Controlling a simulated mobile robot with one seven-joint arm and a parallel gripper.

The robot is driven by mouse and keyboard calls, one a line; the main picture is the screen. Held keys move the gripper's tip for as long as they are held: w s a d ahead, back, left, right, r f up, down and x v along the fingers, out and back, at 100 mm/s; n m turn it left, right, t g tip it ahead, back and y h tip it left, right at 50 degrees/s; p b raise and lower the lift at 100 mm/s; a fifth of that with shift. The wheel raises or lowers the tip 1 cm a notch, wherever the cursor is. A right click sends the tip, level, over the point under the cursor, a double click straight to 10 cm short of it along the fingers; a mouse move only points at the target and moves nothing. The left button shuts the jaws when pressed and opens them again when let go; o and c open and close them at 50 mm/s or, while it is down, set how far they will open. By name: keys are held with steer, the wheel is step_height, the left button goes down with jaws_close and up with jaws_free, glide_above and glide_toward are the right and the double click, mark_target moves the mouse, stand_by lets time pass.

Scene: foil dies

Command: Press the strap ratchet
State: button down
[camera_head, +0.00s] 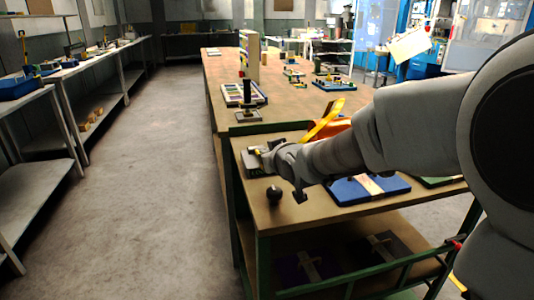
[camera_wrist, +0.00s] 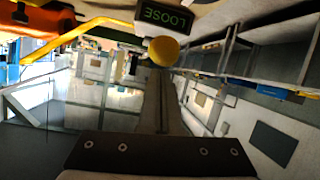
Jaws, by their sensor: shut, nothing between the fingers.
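In the wrist view, my gripper (camera_wrist: 161,78) is shut and empty, with its fingers pointing at a round yellow knob (camera_wrist: 164,51). The knob shows just past the fingertips; I cannot tell whether they touch it. Behind the knob a dark display (camera_wrist: 167,15) reads LOOSE in green, upside down. A yellow strip (camera_wrist: 75,36) runs beside an orange body (camera_wrist: 38,18) at the upper left. In the head view, the yellow strip (camera_head: 322,122) stands tilted over the orange body (camera_head: 333,129), partly hidden by my arm. I cannot tell which part is the strap ratchet.
The wooden bench (camera_head: 245,212) carries a black ball-shaped knob (camera_head: 274,194) at its near edge and a blue board (camera_head: 368,189) to the right. A dark post on a base (camera_head: 246,115) stands behind. The floor aisle (camera_head: 150,150) at left is clear.

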steer(key=shift+s+f+b, duration=0.25)
steer(key=shift+f+b, duration=0.05)
steer(key=shift+f, duration=0.4)
steer(key=shift+d+f, duration=0.1)
steer(key=r+p, duration=0.2)
steer(key=r, duration=0.1)
steer(key=w+a+r, duration=0.1)
steer(key=r, duration=0.1)
steer(key=shift+p, duration=0.4)
steer(key=f+p+v, duration=0.2)
steer(key=p+v, duration=0.1)
steer(key=v, duration=0.5)
steer(key=shift+s+d+r, duration=0.15)
steer(key=shift+s+d, duration=0.05)
steer(key=shift+s, duration=0.5)
